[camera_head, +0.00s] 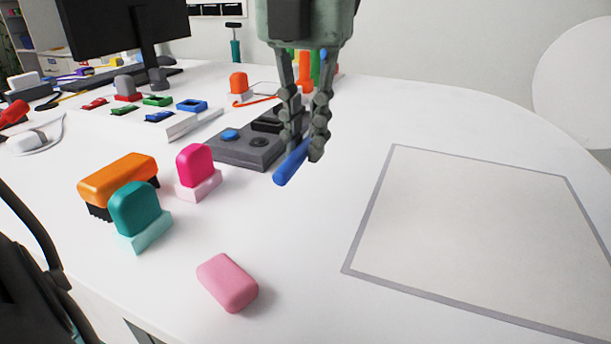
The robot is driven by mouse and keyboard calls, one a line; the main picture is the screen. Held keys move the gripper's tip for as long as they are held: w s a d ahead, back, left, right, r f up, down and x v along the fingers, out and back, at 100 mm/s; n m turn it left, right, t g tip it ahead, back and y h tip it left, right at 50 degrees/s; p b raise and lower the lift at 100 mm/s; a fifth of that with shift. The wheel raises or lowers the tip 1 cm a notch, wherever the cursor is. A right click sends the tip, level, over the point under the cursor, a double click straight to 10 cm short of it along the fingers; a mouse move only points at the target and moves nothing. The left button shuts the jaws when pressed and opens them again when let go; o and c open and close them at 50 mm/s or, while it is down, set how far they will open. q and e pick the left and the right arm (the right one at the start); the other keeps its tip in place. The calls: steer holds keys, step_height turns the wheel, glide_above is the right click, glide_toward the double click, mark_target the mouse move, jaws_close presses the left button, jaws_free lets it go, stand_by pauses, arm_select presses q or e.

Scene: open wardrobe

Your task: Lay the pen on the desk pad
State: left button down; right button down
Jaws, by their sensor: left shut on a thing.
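My left gripper (303,152) comes down from the top middle and is shut on a blue pen (290,165). The pen slants between the fingertips, with its thick near end pointing down and to the left. The fingers hide part of it. I cannot tell whether the pen touches the desk. The desk pad (480,225), a pale sheet with a grey border, lies flat on the right, apart from the gripper and pen. Its bare surface is empty. My right gripper is not in view.
A dark grey organizer (240,150) stands just left of the gripper. A pink eraser (227,283), teal stamp (136,212), magenta stamp (195,168) and orange brush (118,180) stand left. A monitor (115,25) stands behind. White desk between gripper and pad is clear.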

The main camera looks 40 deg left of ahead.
mark_target(306, 202)
arm_select(q)
step_height(306, 202, down, 2)
steer(key=shift+f, duration=0.25)
step_height(306, 202, down, 4)
steer(key=shift+r+b, duration=0.25)
steer(key=shift+b, duration=0.05)
steer(key=shift+f+b, duration=0.25)
steer(key=shift+b, duration=0.15)
steer(key=c, duration=1.8)
jaws_free()
steer(key=shift+o, duration=0.8)
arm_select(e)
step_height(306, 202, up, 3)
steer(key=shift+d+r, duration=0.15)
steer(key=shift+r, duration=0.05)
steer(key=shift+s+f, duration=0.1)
arm_select(q)
steer(key=shift+r, duration=0.1)
